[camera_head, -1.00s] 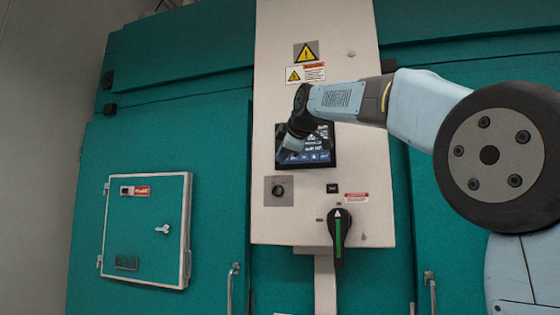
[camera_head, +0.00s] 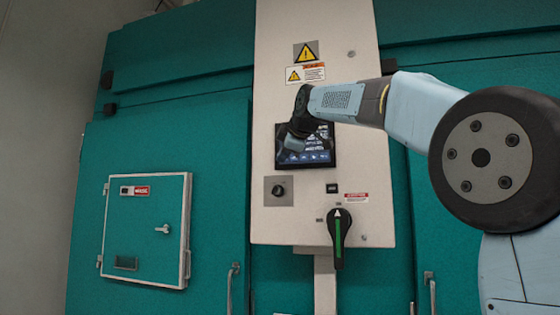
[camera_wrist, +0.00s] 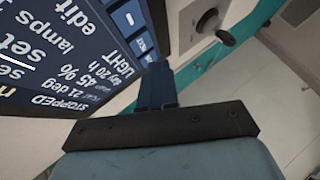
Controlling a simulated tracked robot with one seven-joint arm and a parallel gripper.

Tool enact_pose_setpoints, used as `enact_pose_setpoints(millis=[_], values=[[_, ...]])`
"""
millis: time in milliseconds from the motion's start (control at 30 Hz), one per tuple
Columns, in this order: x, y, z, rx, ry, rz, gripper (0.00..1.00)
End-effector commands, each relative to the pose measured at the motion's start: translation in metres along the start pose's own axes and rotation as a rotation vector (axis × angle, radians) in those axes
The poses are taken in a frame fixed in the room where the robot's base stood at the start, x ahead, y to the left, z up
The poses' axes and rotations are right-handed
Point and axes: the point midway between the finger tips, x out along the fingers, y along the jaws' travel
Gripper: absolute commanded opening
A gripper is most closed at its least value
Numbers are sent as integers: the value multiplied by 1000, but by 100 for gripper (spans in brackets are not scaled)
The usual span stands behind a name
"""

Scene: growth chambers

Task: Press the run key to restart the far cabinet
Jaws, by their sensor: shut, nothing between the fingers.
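The control screen (camera_head: 318,148) sits on the pale panel of the teal cabinet, partly hidden by my wrist. In the wrist view the screen (camera_wrist: 60,50) is close, rotated, and reads STOPPED, 21 deg, 45 %, day 20 h, LIGHT, lamps, set and edit. A column of small boxed keys (camera_wrist: 130,15) runs along its edge, their labels too small or turned to read surely. My gripper (camera_wrist: 157,70) is shut and empty, its tips beside the key column at the screen's edge; I cannot tell if they touch. In the head view my gripper (camera_head: 292,148) is in front of the screen's left part.
Below the screen are a black knob (camera_head: 278,190) on a grey plate and a black rotary handle (camera_head: 339,235) with a green stripe. The knob also shows in the wrist view (camera_wrist: 208,20). A small hatch (camera_head: 147,230) is at left. Warning labels (camera_head: 306,73) are above.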

Motion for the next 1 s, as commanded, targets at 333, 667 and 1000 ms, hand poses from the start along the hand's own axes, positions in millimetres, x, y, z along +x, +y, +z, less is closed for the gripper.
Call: enact_pose_setpoints(millis=[333, 667, 1000], values=[[2, 1, 1, 0, 0, 0, 0], [-2, -2, -2, 0, 0, 0, 0], [-9, -7, -6, 0, -1, 0, 0]])
